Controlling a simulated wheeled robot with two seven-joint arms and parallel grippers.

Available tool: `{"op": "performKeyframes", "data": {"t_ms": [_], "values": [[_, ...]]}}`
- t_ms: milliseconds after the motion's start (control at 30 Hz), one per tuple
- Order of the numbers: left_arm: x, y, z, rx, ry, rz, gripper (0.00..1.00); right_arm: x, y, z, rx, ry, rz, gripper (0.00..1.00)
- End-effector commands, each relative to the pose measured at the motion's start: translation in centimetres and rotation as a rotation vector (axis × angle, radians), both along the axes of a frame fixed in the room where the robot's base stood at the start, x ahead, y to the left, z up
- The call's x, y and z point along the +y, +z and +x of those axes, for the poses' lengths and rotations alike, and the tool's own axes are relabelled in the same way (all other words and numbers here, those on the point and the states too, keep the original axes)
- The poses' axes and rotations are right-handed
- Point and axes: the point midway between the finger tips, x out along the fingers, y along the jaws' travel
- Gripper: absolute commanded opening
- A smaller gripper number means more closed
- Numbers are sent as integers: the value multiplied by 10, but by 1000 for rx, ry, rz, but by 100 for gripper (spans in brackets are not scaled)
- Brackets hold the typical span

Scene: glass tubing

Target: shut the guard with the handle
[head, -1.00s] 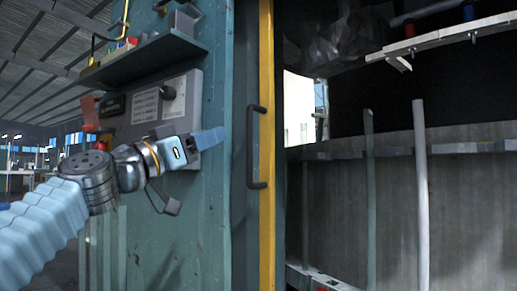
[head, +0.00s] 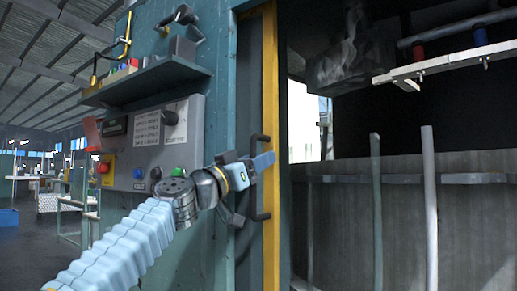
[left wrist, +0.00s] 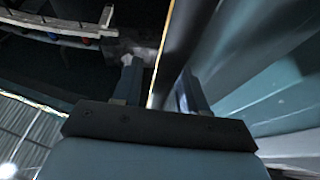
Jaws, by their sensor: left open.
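The guard (head: 270,80) shows as a tall panel edge with a yellow strip, at the left side of the wide machine opening in the head view. Its handle (head: 263,198) is a dark upright bar beside the yellow strip, its middle partly hidden by my left gripper (head: 259,164). The left gripper is open at the handle's upper half. In the left wrist view the two fingers (left wrist: 160,88) stand apart, with the yellow strip (left wrist: 160,58) showing between them. I cannot tell whether the handle lies between the fingers. My right gripper is not in view.
The opening shows a dark interior with a grey wall (head: 400,225), upright posts (head: 430,200) and a pale rail (head: 450,62). Left of the guard, a control panel (head: 150,140) with buttons and a shelf (head: 150,82) project from the teal housing, close to my left arm.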

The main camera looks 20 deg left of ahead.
Motion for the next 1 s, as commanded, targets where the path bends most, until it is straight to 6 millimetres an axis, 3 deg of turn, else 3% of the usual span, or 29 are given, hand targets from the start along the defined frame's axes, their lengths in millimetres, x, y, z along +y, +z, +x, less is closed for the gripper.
{"op": "performKeyframes", "data": {"t_ms": [333, 600, 1000], "values": [[-2, 1, 4, 0, 1, 0, 42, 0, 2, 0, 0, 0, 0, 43], [-2, 1, 4, 0, 1, 0, 1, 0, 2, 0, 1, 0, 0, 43], [-3, 1, 3, 0, 0, 0, 0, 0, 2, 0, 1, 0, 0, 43]]}}
